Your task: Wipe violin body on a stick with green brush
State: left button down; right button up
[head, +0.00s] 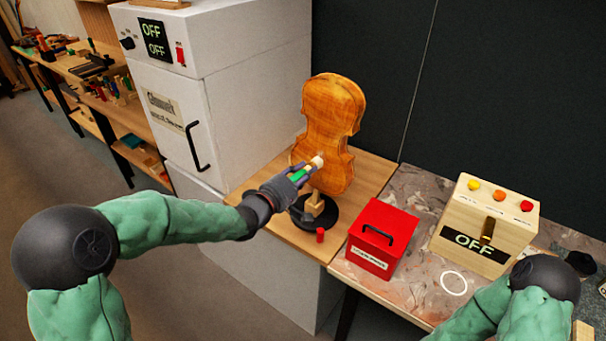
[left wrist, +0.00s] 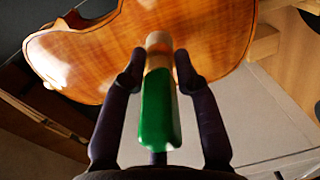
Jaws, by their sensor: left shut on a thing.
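The orange-brown violin body (head: 328,112) stands upright on a stick with a wooden block and a round black base (head: 326,216), on the wooden bench. My left gripper (head: 298,176) is shut on the green brush (head: 299,175), in front of the lower half of the violin body. In the left wrist view the green brush (left wrist: 157,110) lies between the two fingers, its pale tip pointing at the violin body (left wrist: 190,35). The tip overlaps the violin's surface; I cannot tell whether it touches. My right gripper is not in view; only part of my right arm shows.
A red box (head: 377,243) with a black handle and a small red cylinder (head: 320,235) stand near the violin's base. A wooden box marked OFF (head: 485,226) with coloured buttons is to the right. A tall white cabinet (head: 255,95) stands behind on the left.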

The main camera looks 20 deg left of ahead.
pick_arm(q)
jog(key=shift+w+d, duration=0.2)
jog(key=shift+w, duration=0.35)
jog(key=shift+w+d+r+p, duration=0.1)
jog(key=shift+d+r+p, duration=0.1)
jog(key=shift+r+p, duration=1.7)
jog(key=shift+a+f+b, duration=0.2)
jog(key=shift+f+b, duration=1.3)
jog(key=shift+f, duration=0.5)
jog(key=shift+v, duration=0.95)
jog(key=shift+p+v, duration=0.65)
jog(key=shift+v, duration=1.45)
